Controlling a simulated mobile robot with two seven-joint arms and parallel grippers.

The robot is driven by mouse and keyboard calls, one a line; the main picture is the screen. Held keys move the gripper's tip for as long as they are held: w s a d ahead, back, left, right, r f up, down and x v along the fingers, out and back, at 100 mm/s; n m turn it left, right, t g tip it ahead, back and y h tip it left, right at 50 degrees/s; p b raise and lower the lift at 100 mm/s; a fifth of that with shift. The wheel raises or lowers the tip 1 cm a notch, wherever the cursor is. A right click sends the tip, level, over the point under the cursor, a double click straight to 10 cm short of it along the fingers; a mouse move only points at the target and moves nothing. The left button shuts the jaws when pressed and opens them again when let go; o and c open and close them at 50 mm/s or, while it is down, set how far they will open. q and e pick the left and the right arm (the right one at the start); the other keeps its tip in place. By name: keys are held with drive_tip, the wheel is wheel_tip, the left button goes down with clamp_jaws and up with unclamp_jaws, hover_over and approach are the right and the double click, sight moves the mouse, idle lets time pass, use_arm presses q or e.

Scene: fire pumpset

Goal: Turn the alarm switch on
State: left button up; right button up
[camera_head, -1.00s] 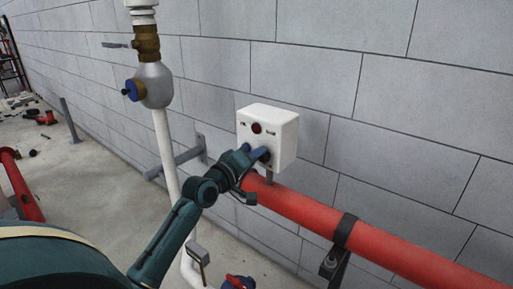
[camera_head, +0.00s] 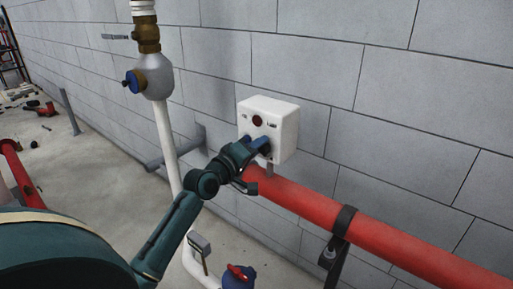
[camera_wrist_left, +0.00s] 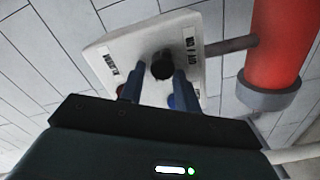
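The alarm switch box (camera_head: 284,131) is white and mounted by the wall, with a dark red round lamp (camera_head: 257,121) on its front. My left gripper (camera_head: 259,143) is at the lower front of this box, its blue fingers pointing at the face. In the left wrist view the black knob (camera_wrist_left: 162,66) stands out from the white panel (camera_wrist_left: 120,54) between the two fingertips of my left gripper (camera_wrist_left: 156,76). The fingers are apart, one on each side of the knob, with a gap showing at the left finger. My right gripper is not in view.
A red pipe (camera_head: 370,236) runs along the wall below the box, held by a dark bracket (camera_head: 342,222). A white vertical pipe (camera_head: 165,140) with a grey valve body (camera_head: 155,82) stands to the left. The floor at left holds a few scattered tools.

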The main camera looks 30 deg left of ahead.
use_arm(q)
drive_tip(key=s+a+b, duration=0.1)
drive_tip(key=s+b, duration=0.1)
drive_tip(key=s, duration=1.1)
idle(0.4)
drive_tip(key=s+d+f+m+g, duration=0.2)
drive_tip(key=d+f+m, duration=0.15)
drive_tip(key=f, duration=0.45)
drive_tip(key=s+d+f+m+g, duration=0.2)
drive_tip(key=d+f, duration=0.3)
drive_tip(key=f, duration=0.3)
drive_tip(key=s+d+f+m+g+h, duration=0.1)
drive_tip(key=s+d+f+m, duration=0.3)
drive_tip(key=s+d+f, duration=0.1)
drive_tip(key=s+d+f+m+g, duration=0.2)
drive_tip(key=s+d+f+m, duration=0.2)
drive_tip(key=d+f, duration=0.3)
drive_tip(key=s+d, duration=0.1)
drive_tip(key=d, duration=0.2)
drive_tip(key=shift+s+m+h+p, duration=0.15)
drive_tip(key=shift+m+h+p, duration=0.2)
drive_tip(key=shift+h, duration=0.05)
drive_tip(key=shift+s+f, duration=0.1)
